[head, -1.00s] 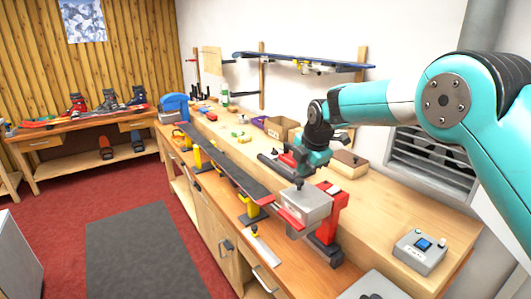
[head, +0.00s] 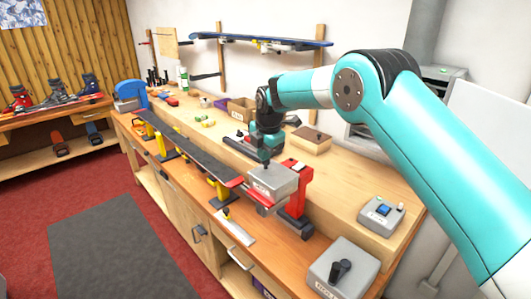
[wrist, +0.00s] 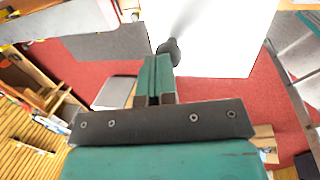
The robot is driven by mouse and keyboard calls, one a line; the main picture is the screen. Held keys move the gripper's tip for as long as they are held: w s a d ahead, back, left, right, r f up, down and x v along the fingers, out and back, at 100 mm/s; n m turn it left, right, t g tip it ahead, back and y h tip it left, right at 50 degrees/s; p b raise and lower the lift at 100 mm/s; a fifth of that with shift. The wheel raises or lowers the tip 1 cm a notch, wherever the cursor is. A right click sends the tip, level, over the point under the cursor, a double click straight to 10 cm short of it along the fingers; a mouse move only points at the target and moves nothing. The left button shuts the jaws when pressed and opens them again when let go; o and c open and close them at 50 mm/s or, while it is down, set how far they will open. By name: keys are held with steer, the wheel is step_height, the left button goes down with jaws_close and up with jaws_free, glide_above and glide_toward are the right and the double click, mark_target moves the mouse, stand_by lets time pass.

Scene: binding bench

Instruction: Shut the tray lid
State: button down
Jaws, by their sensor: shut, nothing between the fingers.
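A grey metal box (head: 276,184) with a label on its front sits at the near end of the long dark ski, by a red stand. I take its flat top to be the tray lid; I cannot tell how far open it is. In the wrist view a bright pale panel (wrist: 222,40) with a dark knob (wrist: 169,50) fills the upper middle, probably this lid. My gripper (head: 266,165) is over the box in the head view. In the wrist view its teal fingers (wrist: 155,85) are together and empty, their tips close to the knob. Contact cannot be told.
A grey box with black knobs (head: 326,284) stands at the bench's near end. A small control box with a blue screen (head: 382,212) is to the right. A wooden box (head: 312,139) and a cardboard carton (head: 241,109) stand behind. Red floor and a grey mat (head: 120,250) lie left.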

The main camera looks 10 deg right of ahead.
steer(key=shift+s+a+f, duration=0.15)
steer(key=shift+a+f, duration=0.05)
steer(key=shift+f, duration=0.05)
steer(key=shift+r+p, duration=0.4)
steer(key=shift+r, duration=0.1)
steer(key=w+a+r+b+v, duration=0.1)
steer(key=w+v, duration=0.1)
steer(key=v, duration=1)
steer(key=s+r+m+b, duration=0.2)
steer(key=s+m, duration=0.3)
steer(key=s, duration=0.4)
steer(key=s+d+f+m+y+b, duration=0.1)
steer(key=s+f+m, duration=0.2)
steer(key=s, duration=0.8)
steer(key=s+d+f+m+g+y+b, duration=0.1)
steer(key=s+m, duration=0.4)
steer(key=s, duration=0.7)
steer(key=s+d+f+m+g+y+b, duration=0.1)
steer(key=s+f+m, duration=0.3)
steer(key=s, duration=0.8)
steer(key=shift+d+f+b, duration=0.45)
steer(key=shift+d+b, duration=0.05)
steer(key=shift+b, duration=0.3)
